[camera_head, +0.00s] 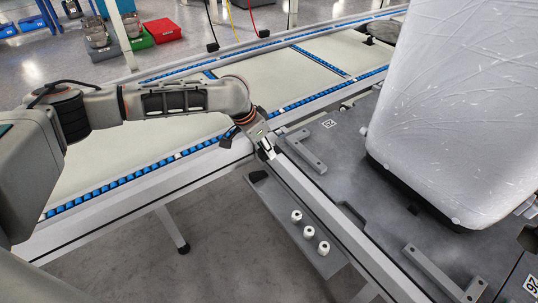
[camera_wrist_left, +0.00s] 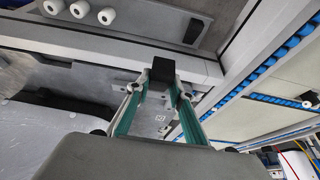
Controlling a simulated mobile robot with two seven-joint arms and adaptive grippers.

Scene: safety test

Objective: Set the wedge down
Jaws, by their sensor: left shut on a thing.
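My left gripper (camera_head: 266,152) reaches in from the left over the grey rail beside the conveyor in the head view. In the left wrist view my left gripper (camera_wrist_left: 160,86) has its green fingers closed around a small black block (camera_wrist_left: 161,69), which appears to be the wedge. The block sits between the fingertips, above the grey rail and plate. I cannot tell whether it touches the surface below. In the head view the block is too small and hidden by the fingers to make out. My right gripper is not in view.
A large white wrapped block (camera_head: 440,110) stands on the grey plate (camera_head: 345,150) at right. Grey brackets (camera_head: 304,152) rise from the plate. Several white knobs (camera_head: 309,232) sit on a lower ledge. The conveyor (camera_head: 110,175) with blue rollers lies left and behind, mostly bare.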

